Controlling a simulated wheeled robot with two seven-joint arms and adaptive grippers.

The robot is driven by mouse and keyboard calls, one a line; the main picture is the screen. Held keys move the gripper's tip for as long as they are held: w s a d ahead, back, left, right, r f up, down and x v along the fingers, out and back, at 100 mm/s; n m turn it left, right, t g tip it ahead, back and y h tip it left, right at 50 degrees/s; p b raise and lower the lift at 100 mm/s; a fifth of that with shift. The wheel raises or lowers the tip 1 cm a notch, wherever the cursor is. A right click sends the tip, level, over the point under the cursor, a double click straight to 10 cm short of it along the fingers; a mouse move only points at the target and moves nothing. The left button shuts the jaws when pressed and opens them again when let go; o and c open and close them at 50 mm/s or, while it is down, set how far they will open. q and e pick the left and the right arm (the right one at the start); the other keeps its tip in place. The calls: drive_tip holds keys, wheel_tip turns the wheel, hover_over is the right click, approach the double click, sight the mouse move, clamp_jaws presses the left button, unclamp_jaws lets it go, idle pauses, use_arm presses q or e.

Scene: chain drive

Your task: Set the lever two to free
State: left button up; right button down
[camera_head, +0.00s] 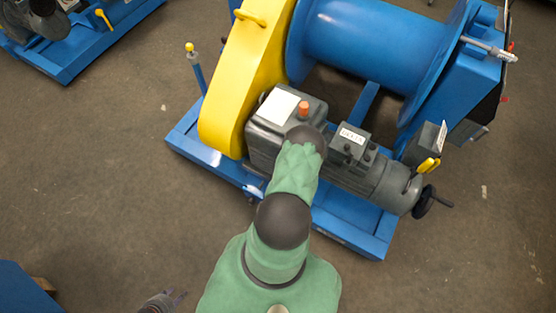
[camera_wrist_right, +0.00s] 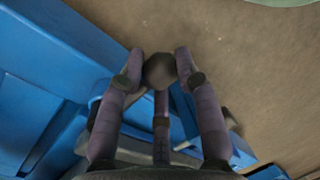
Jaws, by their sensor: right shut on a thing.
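A blue winch machine (camera_head: 355,235) with a yellow chain cover (camera_head: 238,75) and a grey gearbox and motor (camera_head: 385,185) stands ahead. My green right arm reaches over the gearbox and hides its own gripper in the head view. In the right wrist view my right gripper (camera_wrist_right: 160,62) is shut on a dark round knob (camera_wrist_right: 159,71), held between its fingertips. I cannot read which lever the knob belongs to. A yellow-knobbed lever (camera_head: 190,47) stands upright left of the chain cover. My left gripper (camera_head: 177,296) is low at left, empty, its fingertips apart.
A handwheel (camera_head: 424,203) and a yellow handle (camera_head: 428,165) are at the motor's right end. A second blue machine (camera_head: 70,55) stands at the upper left. A blue object (camera_head: 25,288) is at the lower left. The floor (camera_head: 90,180) on the left is clear.

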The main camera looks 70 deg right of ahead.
drive_tip(key=shift+s+d, duration=0.1)
drive_tip(key=shift+d, duration=0.1)
idle(0.3)
drive_tip(key=c, duration=0.9)
unclamp_jaws()
drive_tip(key=shift+c, duration=0.2)
drive_tip(key=shift+o, duration=0.4)
drive_tip(key=shift+a, duration=0.1)
wheel_tip(320, 180, up, 12)
drive_tip(key=d, duration=0.2)
drive_tip(key=shift+s+f, duration=0.15)
drive_tip(key=shift+s, duration=0.2)
